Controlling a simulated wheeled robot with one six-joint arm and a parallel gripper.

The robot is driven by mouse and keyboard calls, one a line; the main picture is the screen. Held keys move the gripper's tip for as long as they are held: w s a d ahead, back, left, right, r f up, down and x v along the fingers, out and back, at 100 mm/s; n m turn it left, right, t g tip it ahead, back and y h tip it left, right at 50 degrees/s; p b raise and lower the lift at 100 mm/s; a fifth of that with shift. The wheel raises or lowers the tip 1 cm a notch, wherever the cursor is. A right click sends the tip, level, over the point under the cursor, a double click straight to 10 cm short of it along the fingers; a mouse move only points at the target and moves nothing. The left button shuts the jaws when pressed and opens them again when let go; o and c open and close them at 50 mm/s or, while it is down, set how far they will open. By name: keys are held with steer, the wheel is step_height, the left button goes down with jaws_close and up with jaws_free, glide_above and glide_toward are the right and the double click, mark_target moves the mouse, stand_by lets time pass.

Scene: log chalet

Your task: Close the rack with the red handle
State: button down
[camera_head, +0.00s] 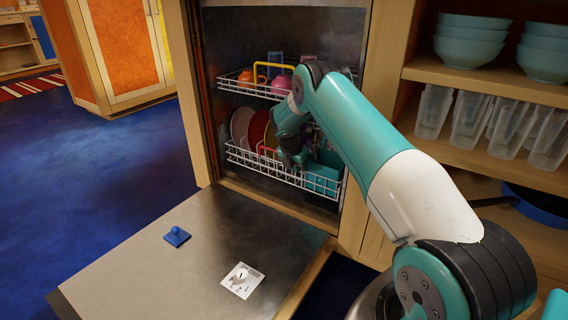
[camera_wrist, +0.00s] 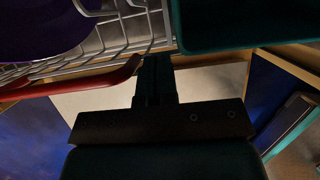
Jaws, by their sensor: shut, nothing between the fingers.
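The lower rack (camera_head: 268,172) is a white wire basket inside the open dishwasher, holding plates and a teal bin. Its red handle (camera_head: 266,150) is at the rack's front, partly hidden by my arm and gripper. In the wrist view the red handle (camera_wrist: 85,86) runs in from the left, and its end stops close beside my fingers. My gripper (camera_head: 293,160) is at the front of this rack, shut and empty. Its fingers also show in the wrist view (camera_wrist: 155,75), by the rack wires (camera_wrist: 115,40). I cannot tell whether they touch the rack.
The upper rack (camera_head: 240,84) with a yellow handle (camera_head: 258,70) sits above. The dishwasher door (camera_head: 190,275) lies open, bearing a blue piece (camera_head: 177,236) and a white card (camera_head: 242,280). Shelves with bowls (camera_head: 470,40) and glasses (camera_head: 485,120) stand right. Blue floor is clear at left.

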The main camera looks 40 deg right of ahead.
steer(key=shift+w, duration=0.2)
steer(key=shift+a, duration=0.1)
steer(key=s+a+r+p, duration=0.2)
steer(key=a+r+p, duration=0.5)
steer(key=r+p, duration=0.1)
steer(key=shift+s+r, duration=0.3)
steer(key=shift+r, duration=0.35)
steer(key=shift+a, duration=0.15)
